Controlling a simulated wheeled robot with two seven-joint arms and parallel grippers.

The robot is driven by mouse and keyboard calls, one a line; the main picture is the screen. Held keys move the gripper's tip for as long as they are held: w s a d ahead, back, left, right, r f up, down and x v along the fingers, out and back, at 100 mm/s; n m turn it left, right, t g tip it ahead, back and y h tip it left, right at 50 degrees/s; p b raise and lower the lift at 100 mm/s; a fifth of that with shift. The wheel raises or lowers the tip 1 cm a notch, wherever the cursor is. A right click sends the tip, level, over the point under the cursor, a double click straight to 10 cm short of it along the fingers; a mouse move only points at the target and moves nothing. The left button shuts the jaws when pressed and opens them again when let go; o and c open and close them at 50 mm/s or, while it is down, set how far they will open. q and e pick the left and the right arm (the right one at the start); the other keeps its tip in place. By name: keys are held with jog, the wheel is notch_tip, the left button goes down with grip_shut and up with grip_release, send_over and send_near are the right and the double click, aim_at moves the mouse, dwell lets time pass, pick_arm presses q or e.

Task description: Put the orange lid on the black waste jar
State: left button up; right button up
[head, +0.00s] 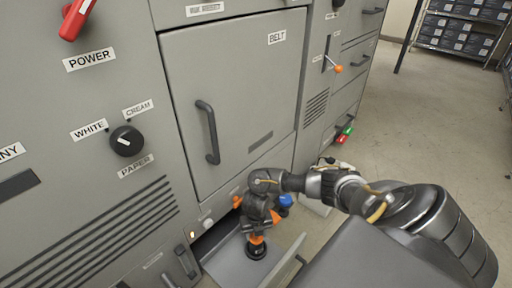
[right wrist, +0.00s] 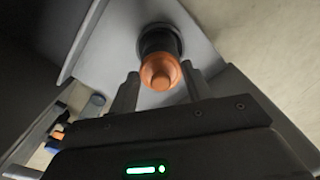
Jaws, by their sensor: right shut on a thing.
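My right gripper (head: 257,232) points down over an open pale drawer (head: 222,266) at the foot of the machine. It is shut on the orange lid (head: 256,240). The black waste jar (head: 256,251) stands upright in the drawer, directly under the lid. In the right wrist view the orange lid (right wrist: 160,72) sits between the two fingers and overlaps the dark jar (right wrist: 157,38) behind it. I cannot tell whether the lid is seated on the jar or just above it. My left gripper is out of view.
The grey machine front (head: 180,60) rises close behind the drawer. A door with a dark handle (head: 208,132) is above. A blue round thing (head: 285,201) is right of my gripper. Open floor (head: 440,130) lies to the right, with a shelf (head: 462,35) far back.

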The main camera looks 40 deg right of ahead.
dwell(0.3)
jog(key=o, duration=1.5)
